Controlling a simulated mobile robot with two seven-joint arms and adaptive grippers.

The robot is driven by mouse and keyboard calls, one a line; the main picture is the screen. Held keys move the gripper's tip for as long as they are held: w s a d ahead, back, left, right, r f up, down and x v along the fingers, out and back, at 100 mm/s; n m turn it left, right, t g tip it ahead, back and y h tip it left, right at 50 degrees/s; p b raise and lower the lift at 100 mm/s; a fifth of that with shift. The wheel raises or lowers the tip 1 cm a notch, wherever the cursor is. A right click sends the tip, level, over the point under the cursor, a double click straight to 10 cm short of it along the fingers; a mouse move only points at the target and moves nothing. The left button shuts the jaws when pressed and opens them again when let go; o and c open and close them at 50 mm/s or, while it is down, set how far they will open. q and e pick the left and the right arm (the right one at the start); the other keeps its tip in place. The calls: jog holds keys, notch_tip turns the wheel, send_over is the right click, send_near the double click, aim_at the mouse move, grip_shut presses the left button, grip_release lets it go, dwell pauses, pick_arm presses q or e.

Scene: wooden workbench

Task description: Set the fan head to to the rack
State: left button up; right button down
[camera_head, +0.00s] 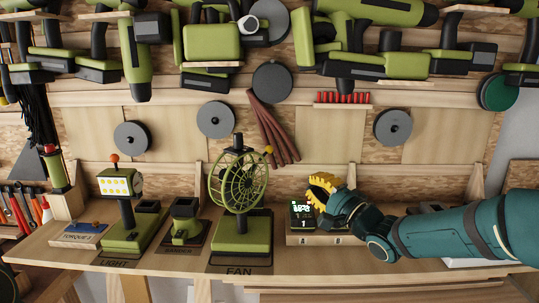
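The fan (241,182) stands upright on its green base, above the FAN label on the bench. Its round green wire cage is seen at an angle and faces partly toward me. A dark stem (241,222) joins the head to the base. My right gripper (318,190), with yellow fingers, is right of the fan and apart from it. It is in front of and close to a small dark display box; I cannot tell whether they touch. The finger gap is not clear. My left gripper is not in view.
Right of the fan is the display box (301,213) on a light block marked A and B. A lamp (122,185) and a small green holder (185,218) stand to the left. Power tools hang above. The bench's front strip (180,268) is mostly clear.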

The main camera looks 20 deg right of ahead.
pick_arm(q)
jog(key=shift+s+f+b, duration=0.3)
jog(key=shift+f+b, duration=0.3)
jog(key=shift+b, duration=0.1)
pick_arm(e)
jog(key=x, duration=1.4)
jog(key=shift+r, duration=0.2)
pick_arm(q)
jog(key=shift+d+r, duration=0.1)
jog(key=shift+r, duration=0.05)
pick_arm(e)
jog(key=shift+s+a, duration=0.1)
jog(key=shift+a, duration=0.1)
